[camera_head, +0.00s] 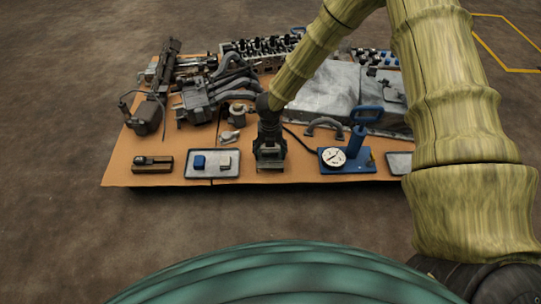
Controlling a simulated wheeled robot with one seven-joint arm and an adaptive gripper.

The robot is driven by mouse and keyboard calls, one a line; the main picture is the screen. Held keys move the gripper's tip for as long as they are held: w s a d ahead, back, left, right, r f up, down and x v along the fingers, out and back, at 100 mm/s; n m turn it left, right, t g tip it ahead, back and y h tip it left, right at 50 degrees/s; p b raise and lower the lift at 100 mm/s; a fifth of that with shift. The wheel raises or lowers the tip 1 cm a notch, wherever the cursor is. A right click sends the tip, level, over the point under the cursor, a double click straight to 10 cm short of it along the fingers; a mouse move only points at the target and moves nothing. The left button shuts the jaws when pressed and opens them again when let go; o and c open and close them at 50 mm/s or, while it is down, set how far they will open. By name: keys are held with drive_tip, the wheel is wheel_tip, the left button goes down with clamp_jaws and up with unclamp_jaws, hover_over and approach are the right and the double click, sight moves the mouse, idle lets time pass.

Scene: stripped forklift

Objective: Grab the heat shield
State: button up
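A large pale silvery sheet-like metal part (328,92) lies on the brown board right of centre, partly behind my arm; it may be the heat shield, but I cannot tell for sure. My gripper (268,163) points down over the front edge of the board, in front and to the left of that part and apart from it. The fingers are dark and small in this view, so I cannot see whether they are open or what is between them.
A curved grey handle (324,125) lies behind the gauge. Engine parts (205,95) crowd the back left. Open floor (60,215) surrounds the board (115,172).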

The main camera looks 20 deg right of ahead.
drive_tip(key=c, duration=0.8)
drive_tip(key=shift+s, duration=0.1)
